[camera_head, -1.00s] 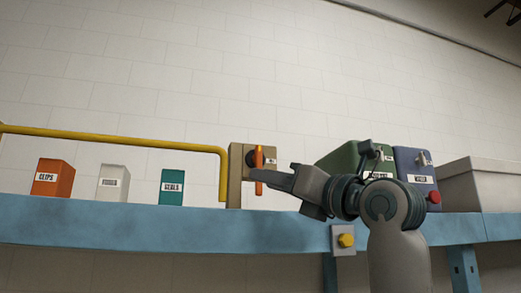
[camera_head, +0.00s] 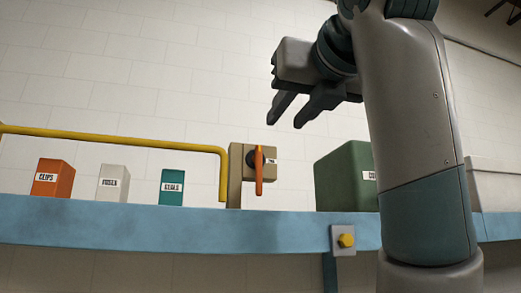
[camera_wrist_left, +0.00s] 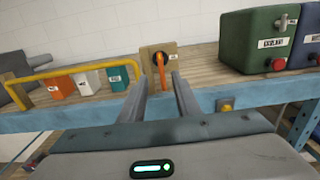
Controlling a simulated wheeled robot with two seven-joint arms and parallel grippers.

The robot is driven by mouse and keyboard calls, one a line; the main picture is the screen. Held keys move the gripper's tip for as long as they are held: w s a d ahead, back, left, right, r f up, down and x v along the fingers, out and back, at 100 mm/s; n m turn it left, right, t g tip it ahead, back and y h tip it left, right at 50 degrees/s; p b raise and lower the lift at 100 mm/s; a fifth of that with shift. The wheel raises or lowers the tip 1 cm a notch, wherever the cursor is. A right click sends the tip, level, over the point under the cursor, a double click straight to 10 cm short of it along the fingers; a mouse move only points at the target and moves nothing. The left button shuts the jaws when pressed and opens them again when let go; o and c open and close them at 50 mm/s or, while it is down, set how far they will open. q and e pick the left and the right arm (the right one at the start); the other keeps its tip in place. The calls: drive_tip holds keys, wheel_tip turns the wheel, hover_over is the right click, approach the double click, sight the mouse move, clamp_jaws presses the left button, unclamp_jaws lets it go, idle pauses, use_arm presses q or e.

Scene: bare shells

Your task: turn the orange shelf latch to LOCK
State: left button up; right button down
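The orange latch handle (camera_head: 259,171) hangs straight down from a dark round hub on a tan plate (camera_head: 236,185) on the blue-edged shelf. A small white label (camera_head: 271,161), too small to read, is to the right of the hub. The handle also shows in the wrist view (camera_wrist_left: 161,72). My left gripper (camera_head: 284,138) is open and empty, up and to the right of the latch in the head view, fingers pointing down. In the wrist view the left gripper's (camera_wrist_left: 159,76) fingertips frame the handle from nearer the camera, apart from it. My right gripper is not recognisable in either view.
A yellow rail (camera_head: 120,138) runs left from the latch plate. Orange, white and teal boxes (camera_head: 172,187) stand below it. A green box (camera_head: 346,178) is right of the latch. A yellow knob (camera_head: 346,240) is on the shelf edge (camera_head: 180,230). A grey part (camera_wrist_left: 15,92) shows at left.

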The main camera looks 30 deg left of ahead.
sight(259, 150)
use_arm(q)
drive_tip(key=p+x, duration=0.3)
drive_tip(key=x, duration=1.4)
drive_tip(key=shift+w+a+p, duration=0.1)
drive_tip(key=shift+a+p, duration=0.15)
drive_tip(key=shift+p, duration=0.05)
drive_tip(key=shift+c, duration=0.6)
clamp_jaws()
